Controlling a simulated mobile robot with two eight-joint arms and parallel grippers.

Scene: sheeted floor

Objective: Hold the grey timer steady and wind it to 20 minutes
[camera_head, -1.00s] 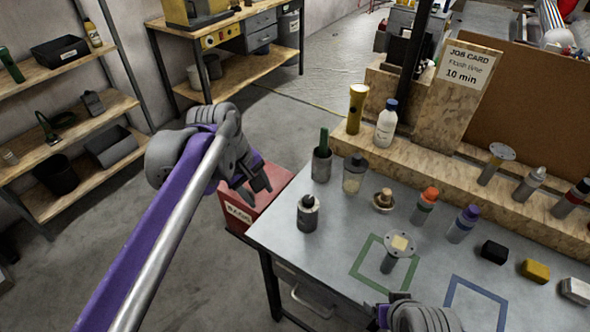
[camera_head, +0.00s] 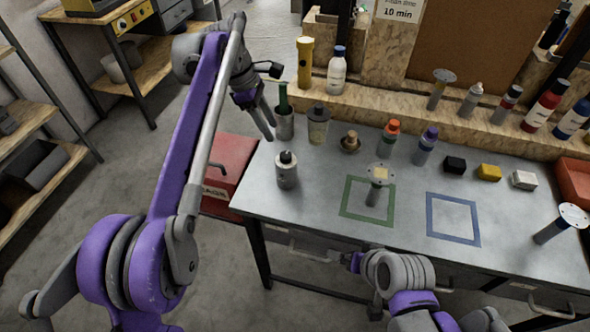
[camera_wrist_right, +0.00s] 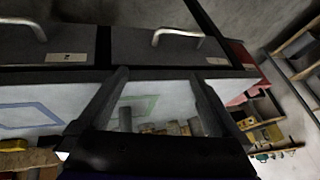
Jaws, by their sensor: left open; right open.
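A timer with a grey body and a pale round dial with a cream knob (camera_head: 380,173) stands inside the green square outline (camera_head: 346,204) on the metal bench. Similar dial-topped items stand on the back ledge (camera_head: 438,88) and at the bench's right end (camera_head: 562,222). I cannot read their dials. My left gripper (camera_head: 265,122) is open and empty above the bench's left end, beside the grey cup, well left of the timer. My right gripper (camera_head: 355,262) is in front of the bench's front edge, below the timer; its open, empty fingers show in the right wrist view (camera_wrist_right: 160,85).
A dark-capped grey bottle (camera_head: 287,170), a grey cup (camera_head: 284,126), a jar (camera_head: 318,125) and orange-capped (camera_head: 391,139) and purple-capped (camera_head: 425,147) bottles stand around the timer. A blue outline (camera_head: 431,215) is empty. A card (camera_head: 400,10) reads "10 min". Drawer handles jut from the front.

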